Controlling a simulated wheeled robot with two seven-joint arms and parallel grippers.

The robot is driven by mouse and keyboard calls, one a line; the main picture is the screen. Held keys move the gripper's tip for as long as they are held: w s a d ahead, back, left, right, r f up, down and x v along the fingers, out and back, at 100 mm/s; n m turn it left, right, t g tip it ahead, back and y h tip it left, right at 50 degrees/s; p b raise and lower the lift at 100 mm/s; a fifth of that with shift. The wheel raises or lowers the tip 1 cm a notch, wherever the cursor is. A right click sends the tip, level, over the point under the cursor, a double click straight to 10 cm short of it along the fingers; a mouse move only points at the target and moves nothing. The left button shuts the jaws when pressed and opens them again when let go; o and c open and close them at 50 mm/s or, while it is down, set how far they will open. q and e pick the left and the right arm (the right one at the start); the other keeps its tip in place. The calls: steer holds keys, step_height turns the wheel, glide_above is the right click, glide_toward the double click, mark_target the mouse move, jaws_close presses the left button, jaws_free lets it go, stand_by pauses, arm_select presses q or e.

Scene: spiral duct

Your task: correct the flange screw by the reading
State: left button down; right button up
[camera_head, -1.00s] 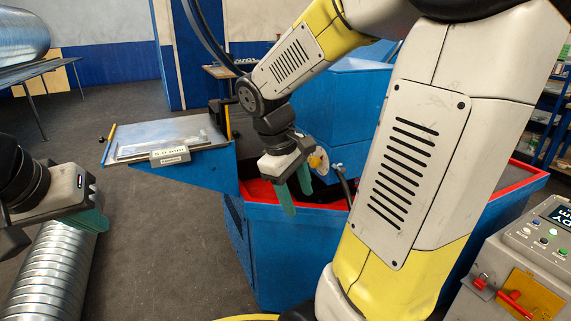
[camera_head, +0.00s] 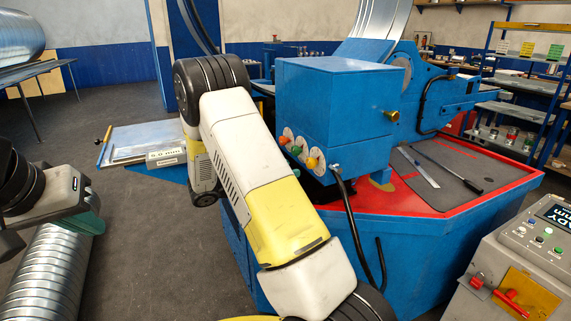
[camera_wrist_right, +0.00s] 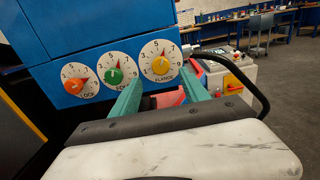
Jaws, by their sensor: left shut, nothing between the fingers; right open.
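The flange screw is a yellow knob (camera_wrist_right: 160,65) on a white dial marked FLANGE, with its pointer roughly upward near the 5. In the head view the yellow knob (camera_head: 312,163) is the lowest of three on the blue box. My right gripper (camera_wrist_right: 162,78) is open and empty, its green fingers pointing at the flange dial, apart from the knob as far as I can tell. My right arm hides it in the head view. My left gripper (camera_head: 88,222) is shut and empty at the left. A small gauge display (camera_head: 165,156) on the plate shows millimetres; its digits are hard to read.
A green knob (camera_wrist_right: 114,76) and an orange knob (camera_wrist_right: 76,86) sit left of the flange dial. A black hose (camera_head: 352,225) hangs beside the box. A grey console (camera_head: 530,250) stands at the right. A spiral duct (camera_head: 52,270) lies below my left gripper.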

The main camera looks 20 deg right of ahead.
mark_target(308, 164)
steer(key=d, duration=0.7)
steer(key=shift+w, duration=0.2)
jaws_close()
